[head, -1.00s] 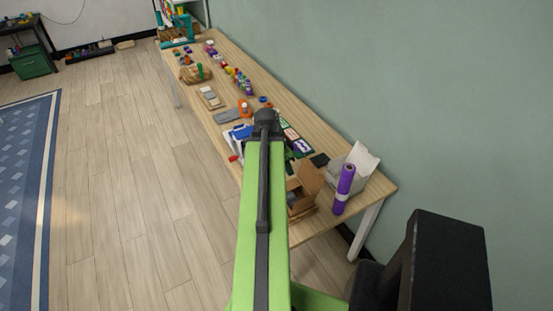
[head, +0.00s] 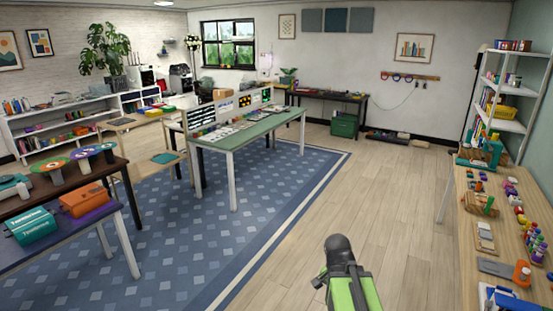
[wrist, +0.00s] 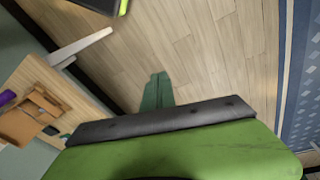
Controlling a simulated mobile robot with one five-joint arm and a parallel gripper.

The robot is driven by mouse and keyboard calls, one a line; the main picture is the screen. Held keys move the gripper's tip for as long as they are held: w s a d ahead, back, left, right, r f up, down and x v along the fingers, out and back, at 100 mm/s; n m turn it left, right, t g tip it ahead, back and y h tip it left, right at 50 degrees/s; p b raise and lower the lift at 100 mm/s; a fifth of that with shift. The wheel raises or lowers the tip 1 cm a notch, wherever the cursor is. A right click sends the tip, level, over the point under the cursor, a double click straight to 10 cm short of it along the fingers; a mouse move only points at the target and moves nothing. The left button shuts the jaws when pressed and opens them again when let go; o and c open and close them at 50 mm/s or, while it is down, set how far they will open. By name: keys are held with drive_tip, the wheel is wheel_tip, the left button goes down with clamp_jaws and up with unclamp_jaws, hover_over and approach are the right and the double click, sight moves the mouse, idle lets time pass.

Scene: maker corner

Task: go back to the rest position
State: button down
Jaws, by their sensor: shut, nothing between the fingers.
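My gripper (wrist: 157,78) shows in the wrist view as two dark green fingers side by side, beyond a dark bar and a broad green part of my arm. The fingers are together with nothing between them. They point over bare wooden floor and touch nothing. In the head view a short length of my green arm with a dark joint shows at the bottom, right of centre. My fingers cannot be made out there.
A wooden workbench (head: 471,250) with paints and tools stands at the right; its cardboard box (wrist: 28,118) shows in the wrist view. A green-topped table (head: 250,133) stands on the blue rug (head: 165,225). Wooden floor (head: 385,190) between rug and workbench is clear.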

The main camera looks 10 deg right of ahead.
drive_tip(key=a+n+y, duration=0.1)
drive_tip(key=a+n, duration=0.9)
drive_tip(key=a, duration=0.2)
drive_tip(key=shift+f+n+y, duration=0.15)
drive_tip(key=shift+n+y, duration=0.25)
